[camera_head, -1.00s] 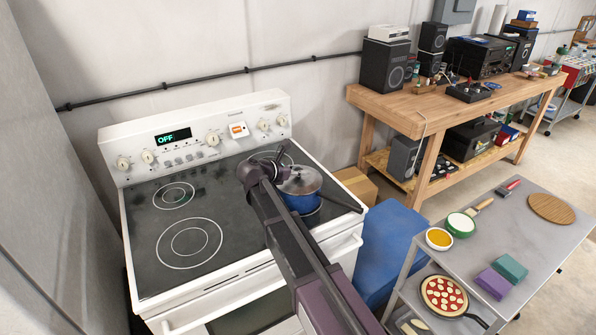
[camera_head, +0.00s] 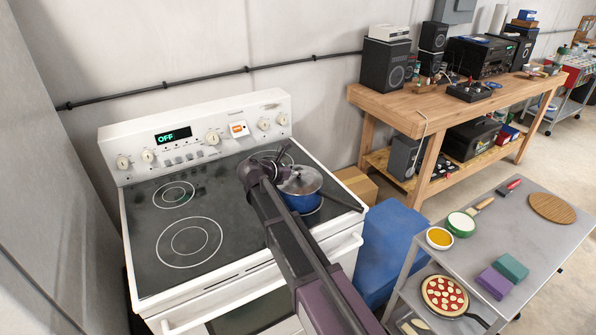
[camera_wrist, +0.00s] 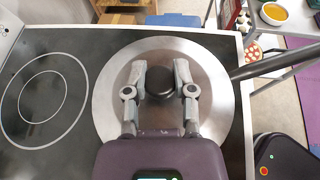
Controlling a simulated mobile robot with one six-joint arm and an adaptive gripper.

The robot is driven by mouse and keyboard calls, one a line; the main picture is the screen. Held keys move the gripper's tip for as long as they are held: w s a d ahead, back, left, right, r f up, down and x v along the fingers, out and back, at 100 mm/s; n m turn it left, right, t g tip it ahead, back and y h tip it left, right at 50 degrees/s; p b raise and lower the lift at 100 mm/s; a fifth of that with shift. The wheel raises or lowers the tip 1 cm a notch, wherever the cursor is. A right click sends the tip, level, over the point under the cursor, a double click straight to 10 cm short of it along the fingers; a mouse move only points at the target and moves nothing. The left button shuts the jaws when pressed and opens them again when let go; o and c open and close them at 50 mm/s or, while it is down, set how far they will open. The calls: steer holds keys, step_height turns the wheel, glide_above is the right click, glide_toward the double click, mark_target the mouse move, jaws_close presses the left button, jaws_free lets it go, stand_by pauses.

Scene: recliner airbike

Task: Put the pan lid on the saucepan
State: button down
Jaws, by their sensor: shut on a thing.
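The blue saucepan (camera_head: 302,201) stands on the right side of the stovetop, its dark handle (camera_head: 342,201) pointing right. The silver pan lid (camera_head: 301,180) is on top of the saucepan in the head view; whether it is fully seated I cannot tell. In the wrist view the round lid (camera_wrist: 212,105) fills the middle and hides the pan body, with the pan's handle (camera_wrist: 278,62) passing out to the right. My gripper (camera_wrist: 161,84) is shut on the lid's black knob (camera_wrist: 161,81), one finger on each side. My arm partly covers the pan and lid in the head view.
The white stove (camera_head: 190,240) has bare burners on its left. A metal cart (camera_head: 470,240) at the right holds a yellow bowl, a green-rimmed bowl, a round board and a pizza below. A blue bin (camera_head: 392,250) stands between stove and cart. A wooden workbench (camera_head: 430,115) is behind.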

stand_by(0.3)
steer(key=shift+c, duration=1.8)
jaws_free()
steer(key=shift+o, duration=0.2)
steer(key=o, duration=0.3)
steer(key=shift+r+p, duration=3.5)
steer(key=shift+p, duration=0.05)
